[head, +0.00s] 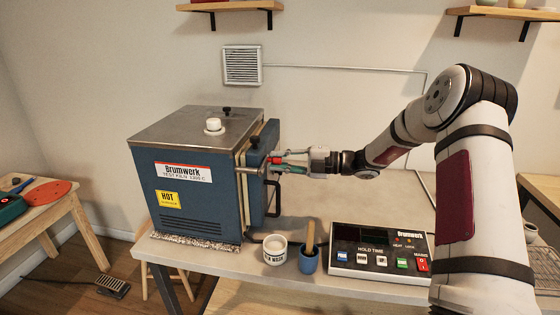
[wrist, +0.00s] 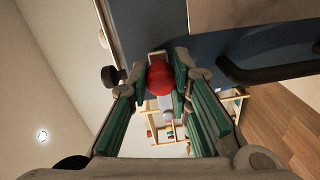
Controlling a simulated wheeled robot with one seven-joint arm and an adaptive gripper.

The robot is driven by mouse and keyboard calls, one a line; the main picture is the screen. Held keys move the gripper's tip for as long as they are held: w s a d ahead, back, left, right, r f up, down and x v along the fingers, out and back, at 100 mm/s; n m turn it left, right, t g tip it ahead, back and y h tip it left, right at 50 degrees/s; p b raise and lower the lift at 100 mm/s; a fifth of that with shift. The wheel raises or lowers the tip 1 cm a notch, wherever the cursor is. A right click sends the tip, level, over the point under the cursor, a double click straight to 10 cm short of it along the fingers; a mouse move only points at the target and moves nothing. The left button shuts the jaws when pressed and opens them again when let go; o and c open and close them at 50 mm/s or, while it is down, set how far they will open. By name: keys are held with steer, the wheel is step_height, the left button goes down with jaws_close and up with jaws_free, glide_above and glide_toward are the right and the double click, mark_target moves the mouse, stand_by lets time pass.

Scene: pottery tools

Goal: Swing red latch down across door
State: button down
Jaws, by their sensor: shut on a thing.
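The blue kiln (head: 205,205) stands on the table with its blue door (head: 256,195) on the right side. My gripper (head: 277,161) reaches the door from the right. The red latch end (head: 274,159) shows small between the fingers in the head view. In the wrist view, my gripper (wrist: 162,85) has its green-padded fingers shut on the round red end of the latch (wrist: 160,78), with a pale metal part beside it. The blue door face (wrist: 225,45) lies behind. The fingers hide part of the latch, and I cannot tell its exact angle.
A dark bar handle (wrist: 268,70) sticks out from the door near my gripper. A white cup (head: 275,250), a blue pot with a wooden tool (head: 308,262) and a control box (head: 378,250) stand on the table (head: 210,257) below my arm.

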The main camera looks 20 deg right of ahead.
steer(key=shift+f, duration=0.2)
steer(key=c, duration=1.4)
jaws_free()
steer(key=shift+r, duration=0.1)
steer(key=shift+d, duration=0.15)
steer(key=v, duration=1.1)
steer(key=shift+s+d, duration=0.2)
steer(key=shift+d, duration=0.15)
